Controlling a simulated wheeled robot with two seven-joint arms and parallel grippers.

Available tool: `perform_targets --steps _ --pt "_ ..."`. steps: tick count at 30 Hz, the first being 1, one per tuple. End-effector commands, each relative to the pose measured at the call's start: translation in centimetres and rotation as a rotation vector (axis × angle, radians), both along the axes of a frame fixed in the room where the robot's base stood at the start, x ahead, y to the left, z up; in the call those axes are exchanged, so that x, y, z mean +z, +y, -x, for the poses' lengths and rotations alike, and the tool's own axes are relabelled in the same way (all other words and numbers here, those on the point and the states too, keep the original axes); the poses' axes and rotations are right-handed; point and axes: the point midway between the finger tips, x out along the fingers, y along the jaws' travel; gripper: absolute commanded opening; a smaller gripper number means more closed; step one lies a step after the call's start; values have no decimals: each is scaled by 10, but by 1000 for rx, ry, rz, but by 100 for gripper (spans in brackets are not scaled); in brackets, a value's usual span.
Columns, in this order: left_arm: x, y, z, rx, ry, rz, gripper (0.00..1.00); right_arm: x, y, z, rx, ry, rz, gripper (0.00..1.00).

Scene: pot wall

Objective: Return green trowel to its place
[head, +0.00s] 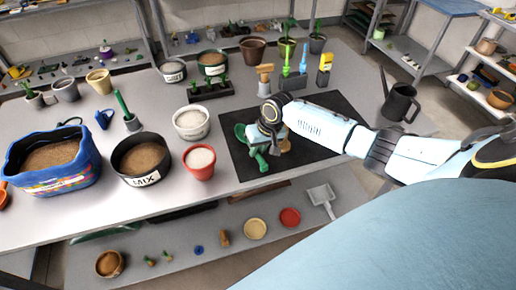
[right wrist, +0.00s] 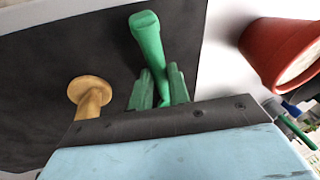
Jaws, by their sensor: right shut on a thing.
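The green trowel (head: 259,161) is at the dark mat on the table, partly hidden by my right gripper (head: 262,140). In the right wrist view its thick green handle (right wrist: 147,38) sticks out past the fingers, over the dark mat. My right gripper (right wrist: 160,88) is shut on the trowel. Whether the trowel touches the mat I cannot tell. The dark mat (head: 335,108) also shows in the right wrist view (right wrist: 50,60). My left gripper is not in view.
A wooden-handled thing (right wrist: 92,95) is close beside my right gripper. A red pot (head: 199,163) stands left of the mat. A watering can (head: 400,103) stands to the right. Upright tools, one yellow (head: 325,66), stand behind the mat. The mat's right part is clear.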

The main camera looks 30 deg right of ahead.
Motion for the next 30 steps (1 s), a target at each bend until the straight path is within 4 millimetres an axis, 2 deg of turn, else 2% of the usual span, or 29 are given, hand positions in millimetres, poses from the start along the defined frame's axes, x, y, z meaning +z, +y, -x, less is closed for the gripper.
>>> perform_targets --steps 27,28,30 --pt "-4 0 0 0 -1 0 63 -12 0 0 0 0 0 0" --pt "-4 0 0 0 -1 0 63 -12 0 0 0 0 0 20" --pt "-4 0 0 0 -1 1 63 -12 0 0 0 0 0 30"
